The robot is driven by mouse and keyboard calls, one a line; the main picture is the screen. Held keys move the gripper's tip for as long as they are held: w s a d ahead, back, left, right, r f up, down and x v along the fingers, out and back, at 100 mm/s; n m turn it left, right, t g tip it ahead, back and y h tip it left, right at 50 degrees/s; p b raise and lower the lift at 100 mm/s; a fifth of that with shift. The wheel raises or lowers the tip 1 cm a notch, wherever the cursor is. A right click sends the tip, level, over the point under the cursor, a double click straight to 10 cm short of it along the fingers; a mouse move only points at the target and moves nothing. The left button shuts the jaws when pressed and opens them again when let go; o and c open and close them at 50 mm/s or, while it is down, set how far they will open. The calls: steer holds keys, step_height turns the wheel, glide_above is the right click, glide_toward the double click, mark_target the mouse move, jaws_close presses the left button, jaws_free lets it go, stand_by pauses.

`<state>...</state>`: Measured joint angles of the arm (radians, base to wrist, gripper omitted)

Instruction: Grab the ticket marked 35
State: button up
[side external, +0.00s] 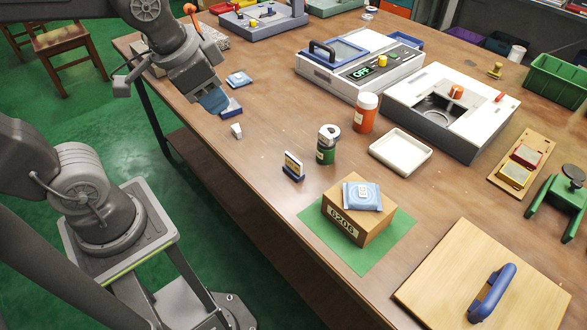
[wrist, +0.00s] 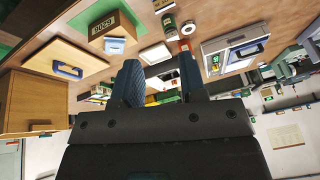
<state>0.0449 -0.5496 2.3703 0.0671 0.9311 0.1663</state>
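A small card (side external: 293,164) stands in a dark blue holder in the side view, left of the green jar; I cannot read its marking. A second dark blue holder (side external: 232,108) stands beside my gripper and is partly hidden. No number 35 is legible in either view. My gripper (side external: 213,103) is over the left edge of the table. In the wrist view, its two blue fingers (wrist: 160,82) are apart with nothing held between them. Its height above the table is hard to judge.
A green jar (side external: 327,146), an orange bottle (side external: 365,112) and a white tray (side external: 400,152) stand mid-table. A small white piece (side external: 236,130) and another blue packet (side external: 240,79) lie near my gripper.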

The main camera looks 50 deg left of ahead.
steer(key=w+d+f+m+g+y, duration=0.2)
steer(key=w+f+m+g, duration=0.15)
steer(key=w+m, duration=0.5)
steer(key=m+g+y, duration=0.1)
steer(key=m+y, duration=0.1)
steer(key=m, duration=0.5)
glide_toward(295, 159)
steer(key=x, duration=0.5)
steer(key=shift+w+a+f, duration=0.15)
steer(key=shift+w+f, duration=0.15)
steer(key=shift+f, duration=0.05)
steer(key=shift+s+x, duration=0.15)
steer(key=shift+x, duration=1.3)
steer(key=shift+s+x, duration=0.15)
steer(key=shift+x, duration=1.35)
steer(key=shift+c, duration=0.3)
jaws_close()
